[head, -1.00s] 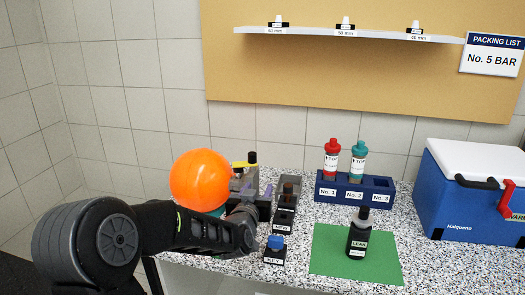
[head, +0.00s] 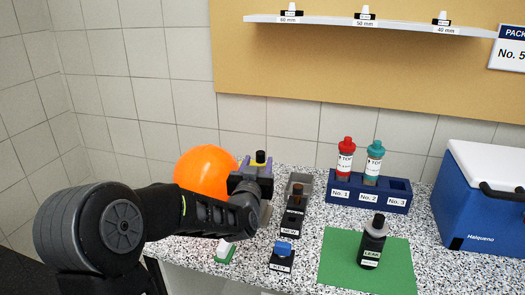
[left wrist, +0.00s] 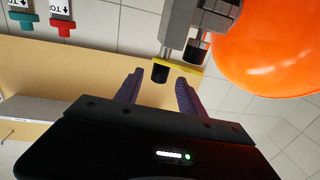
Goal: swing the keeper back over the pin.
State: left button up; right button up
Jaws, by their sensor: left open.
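The keeper (left wrist: 187,69) is a yellow bar with a black knob (left wrist: 160,73), beside a grey machine body (left wrist: 180,22) in the left wrist view. A dark cylinder, perhaps the pin (left wrist: 195,50), hangs beside the bar in that view. My left gripper (left wrist: 157,88) is open, its two purple fingers spread on either side of the knob; I cannot tell whether they touch it. In the head view, the black knob (head: 260,157) stands up above my left gripper (head: 256,168), which hides most of the keeper and machine. My right gripper is out of view.
An orange ball (head: 205,170) is close behind my left arm. Right of the gripper are a dark bottle in a tray (head: 296,200) and a blue-topped block (head: 282,258). A green mat (head: 335,270) bears a dark bottle (head: 373,240). A blue rack (head: 340,200) stands behind.

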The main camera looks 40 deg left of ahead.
aim_at(261, 152)
pick_arm(q)
jog(key=p+x, duration=0.2)
jog(key=x, duration=0.4)
jog(key=shift+w+a+r, duration=0.1)
jog(key=shift+w, duration=0.05)
jog(key=shift+w+a+p, duration=0.3)
jog(key=shift+w+p, duration=0.05)
jog(key=shift+w, duration=0.3)
jog(key=shift+c, duration=0.6)
grip_shut()
